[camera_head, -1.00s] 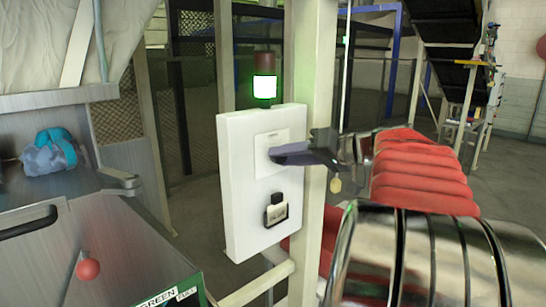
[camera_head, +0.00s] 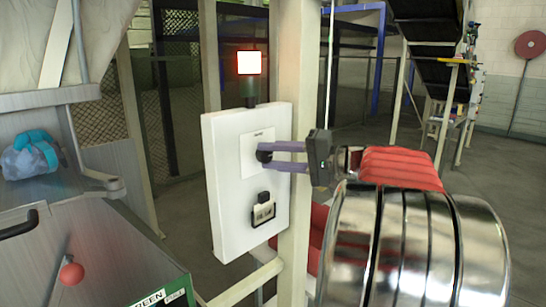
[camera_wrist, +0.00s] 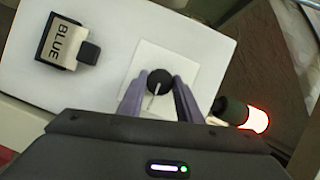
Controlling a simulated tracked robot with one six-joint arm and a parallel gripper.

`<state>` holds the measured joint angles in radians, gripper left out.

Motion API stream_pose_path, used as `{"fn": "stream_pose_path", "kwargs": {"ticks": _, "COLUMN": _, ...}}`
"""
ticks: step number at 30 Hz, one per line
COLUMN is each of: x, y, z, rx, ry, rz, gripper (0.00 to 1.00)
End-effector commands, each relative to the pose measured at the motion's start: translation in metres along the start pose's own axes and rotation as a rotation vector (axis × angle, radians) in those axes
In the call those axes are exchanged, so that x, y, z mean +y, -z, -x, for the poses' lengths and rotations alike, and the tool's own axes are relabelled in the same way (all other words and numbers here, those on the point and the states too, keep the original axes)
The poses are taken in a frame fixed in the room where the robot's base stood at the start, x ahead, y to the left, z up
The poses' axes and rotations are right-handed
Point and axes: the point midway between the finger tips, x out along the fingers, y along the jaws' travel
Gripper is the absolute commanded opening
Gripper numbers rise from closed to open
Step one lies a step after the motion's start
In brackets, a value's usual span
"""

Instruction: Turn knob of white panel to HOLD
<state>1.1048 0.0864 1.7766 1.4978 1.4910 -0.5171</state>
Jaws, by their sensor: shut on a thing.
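The white panel (camera_head: 226,190) is fixed to a pale post and carries a black round knob (camera_head: 264,154) on a square white plate. The knob also shows in the wrist view (camera_wrist: 159,82), with a pale pointer line on it. My gripper (camera_head: 270,156) reaches in from the right, its purple fingers shut on the knob, one on each side. It also shows in the wrist view (camera_wrist: 160,94). The plate's lettering is too small to read. A lamp (camera_head: 252,64) above the panel glows, with a red rim around a bright white centre.
A black switch or tag holder (camera_head: 263,210) sits low on the panel; in the wrist view its label (camera_wrist: 63,44) reads BLUE. A grey chute or bin with a blue bundle (camera_head: 32,156) and a red ball handle (camera_head: 71,273) stands at left.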

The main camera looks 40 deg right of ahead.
Motion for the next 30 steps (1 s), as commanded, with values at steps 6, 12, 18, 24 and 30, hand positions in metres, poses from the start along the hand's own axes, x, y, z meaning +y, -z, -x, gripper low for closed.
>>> {"fn": "stream_pose_path", "kwargs": {"ticks": 6, "x": 0.0033, "y": 0.0016, "z": 0.0009, "rx": 0.005, "ry": -0.004, "rz": -0.007, "gripper": 0.09}}
{"fn": "stream_pose_path", "kwargs": {"ticks": 12, "x": 0.0034, "y": 0.0014, "z": 0.0007, "rx": 0.005, "ry": -0.004, "rz": -0.007, "gripper": 0.38}}
{"fn": "stream_pose_path", "kwargs": {"ticks": 18, "x": 0.0019, "y": 0.0006, "z": 0.0001, "rx": 0.002, "ry": -0.002, "rz": -0.004, "gripper": 0.50}}
{"fn": "stream_pose_path", "kwargs": {"ticks": 24, "x": 0.0012, "y": 0.0003, "z": -0.0001, "rx": 0.001, "ry": -0.001, "rz": -0.003, "gripper": 0.50}}
{"fn": "stream_pose_path", "kwargs": {"ticks": 30, "x": 0.0011, "y": 0.0007, "z": 0.0074, "rx": 0.002, "ry": -0.002, "rz": -0.002, "gripper": 0.50}}
